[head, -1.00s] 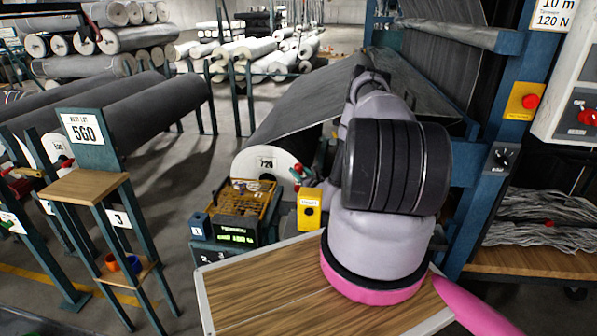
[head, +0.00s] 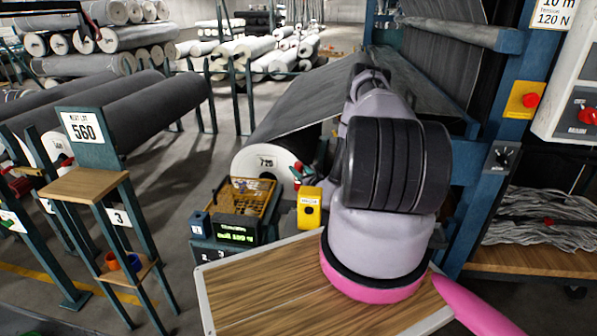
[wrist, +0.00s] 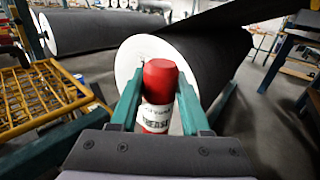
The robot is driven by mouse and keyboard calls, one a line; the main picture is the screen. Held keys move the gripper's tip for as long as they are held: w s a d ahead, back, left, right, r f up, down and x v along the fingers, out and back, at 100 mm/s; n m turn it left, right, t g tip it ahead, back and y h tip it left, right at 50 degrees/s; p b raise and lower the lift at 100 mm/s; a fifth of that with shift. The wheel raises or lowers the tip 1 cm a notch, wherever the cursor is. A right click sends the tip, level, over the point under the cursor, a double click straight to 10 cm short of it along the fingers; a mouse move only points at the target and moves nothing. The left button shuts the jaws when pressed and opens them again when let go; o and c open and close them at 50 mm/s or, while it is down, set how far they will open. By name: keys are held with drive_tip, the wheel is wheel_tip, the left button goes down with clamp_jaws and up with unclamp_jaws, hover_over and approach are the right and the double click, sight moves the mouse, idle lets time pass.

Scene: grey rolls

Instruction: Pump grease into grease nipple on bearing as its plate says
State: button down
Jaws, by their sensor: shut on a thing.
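My gripper (wrist: 157,110) is shut on a red grease canister (wrist: 160,77), with its green fingers on either side. The canister's white label appears to read GREASE. It stands in front of the white end of a dark roll in the wrist view. In the head view my own arm hides most of my gripper, and a small red and green patch shows beside the arm. I cannot make out a bearing, grease nipple or its plate in either view.
A dark roll with a white end (head: 262,162) lies behind the gripper. A yellow wire basket (head: 250,192), a display box (head: 236,230) and a yellow box (head: 309,208) stand close by. A wooden tabletop (head: 262,283) is bare in front. A stand marked 560 (head: 86,128) is at left.

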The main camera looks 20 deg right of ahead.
drive_tip(key=shift+r, duration=0.3)
drive_tip(key=shift+r, duration=2.45)
